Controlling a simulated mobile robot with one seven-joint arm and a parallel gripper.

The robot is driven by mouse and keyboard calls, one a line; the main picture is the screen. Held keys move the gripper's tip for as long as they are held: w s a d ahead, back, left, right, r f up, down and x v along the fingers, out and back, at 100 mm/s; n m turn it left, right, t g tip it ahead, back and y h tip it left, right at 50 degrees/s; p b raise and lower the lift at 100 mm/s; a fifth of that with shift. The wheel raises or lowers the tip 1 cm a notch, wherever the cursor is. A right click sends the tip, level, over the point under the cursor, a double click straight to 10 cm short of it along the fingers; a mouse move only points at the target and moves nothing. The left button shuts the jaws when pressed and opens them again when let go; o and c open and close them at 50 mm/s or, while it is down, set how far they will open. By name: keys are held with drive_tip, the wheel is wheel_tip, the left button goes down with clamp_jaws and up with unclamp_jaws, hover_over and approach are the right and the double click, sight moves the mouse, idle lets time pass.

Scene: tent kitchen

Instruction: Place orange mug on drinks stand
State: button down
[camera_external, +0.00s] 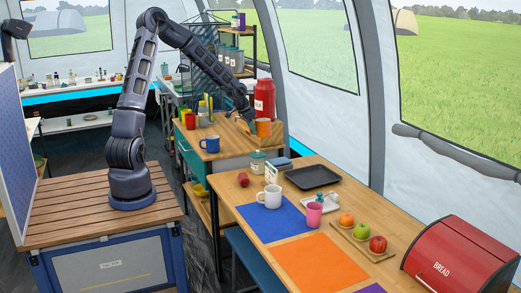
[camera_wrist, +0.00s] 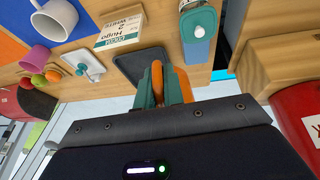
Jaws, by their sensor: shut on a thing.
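The orange mug (camera_external: 263,128) is at the right end of the back wooden counter, at my gripper (camera_external: 251,116). In the wrist view my gripper (camera_wrist: 166,84) has teal fingers shut on the orange mug (camera_wrist: 181,82), which is mostly hidden by the fingers and wrist. A wooden stand (camera_external: 271,140), which looks like the drinks stand, carries a large red dispenser (camera_external: 265,98). The stand also shows in the wrist view (camera_wrist: 285,58), to the right of my gripper. I cannot tell whether the mug touches the stand.
A blue mug (camera_external: 210,144) stands left on the same counter. A teal-lidded jar (camera_external: 258,161) and a dark tray (camera_external: 312,177) are on the nearer table. A white mug (camera_external: 269,196), pink cup (camera_external: 314,214), fruit board (camera_external: 362,241) and red bread box (camera_external: 462,260) are farther forward.

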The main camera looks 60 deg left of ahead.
drive_tip(key=s+a+r, duration=0.1)
drive_tip(key=s+a, duration=0.2)
drive_tip(key=a, duration=0.9)
drive_tip(key=s+a+r, duration=0.2)
drive_tip(key=s+a, duration=0.1)
drive_tip(key=a, duration=0.8)
drive_tip(key=s+a+r+m, duration=0.1)
drive_tip(key=s+a, duration=0.6)
drive_tip(key=a, duration=0.2)
drive_tip(key=s+a+r, duration=0.1)
drive_tip(key=s+a, duration=0.5)
drive_tip(key=a, duration=0.3)
drive_tip(key=shift+y, duration=0.3)
wheel_tip(320, 180, down, 20)
drive_tip(key=shift+a+r, duration=0.1)
drive_tip(key=shift+r, duration=0.15)
drive_tip(key=shift+f, duration=0.1)
drive_tip(key=c, duration=1.5)
unclamp_jaws()
drive_tip(key=v, duration=1.2)
drive_tip(key=shift+w, duration=0.15)
